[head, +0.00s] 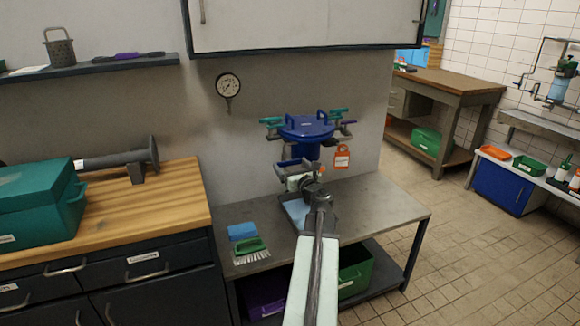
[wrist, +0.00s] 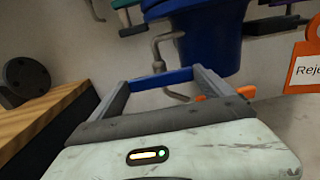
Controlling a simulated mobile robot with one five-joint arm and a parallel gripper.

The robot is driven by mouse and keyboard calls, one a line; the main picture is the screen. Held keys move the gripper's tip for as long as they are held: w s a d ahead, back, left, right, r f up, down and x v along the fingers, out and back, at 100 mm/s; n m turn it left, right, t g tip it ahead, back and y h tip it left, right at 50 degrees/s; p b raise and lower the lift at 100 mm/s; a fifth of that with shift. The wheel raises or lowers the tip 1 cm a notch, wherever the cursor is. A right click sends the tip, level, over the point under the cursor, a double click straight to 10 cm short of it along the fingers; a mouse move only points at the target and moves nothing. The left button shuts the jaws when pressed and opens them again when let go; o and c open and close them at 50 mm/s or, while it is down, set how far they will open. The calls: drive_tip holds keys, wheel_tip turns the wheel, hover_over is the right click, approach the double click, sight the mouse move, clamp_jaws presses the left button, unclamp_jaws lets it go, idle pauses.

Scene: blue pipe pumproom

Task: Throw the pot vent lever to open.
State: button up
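The blue pot (head: 306,128) stands on the grey metal bench against the wall, with teal and purple clamp handles around its lid. Its blue body fills the top of the wrist view (wrist: 212,40). A bent grey pipe (wrist: 158,52) hangs from the pot's near side. An orange piece (wrist: 245,92) shows low behind my right finger; I cannot tell if it is the vent lever. My gripper (head: 297,166) is in front of the pot's lower part, fingers apart. A blue bar (wrist: 160,78) spans the gap between the fingertips; contact is unclear.
An orange tag (head: 342,157) hangs right of the pot. A blue sponge (head: 242,231) and green brush (head: 251,246) lie at the bench's left. A wooden-topped counter (head: 150,205) with a teal box (head: 38,205) stands left. The bench's right side is clear.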

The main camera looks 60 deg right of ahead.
drive_tip(key=shift+d, duration=0.2)
drive_tip(key=shift+a, duration=0.1)
drive_tip(key=shift+n, duration=0.3)
drive_tip(key=n, duration=0.9)
drive_tip(key=shift+a+f, duration=0.1)
drive_tip(key=n, duration=0.8)
drive_tip(key=shift+n, duration=0.4)
drive_tip(key=o, duration=1.1)
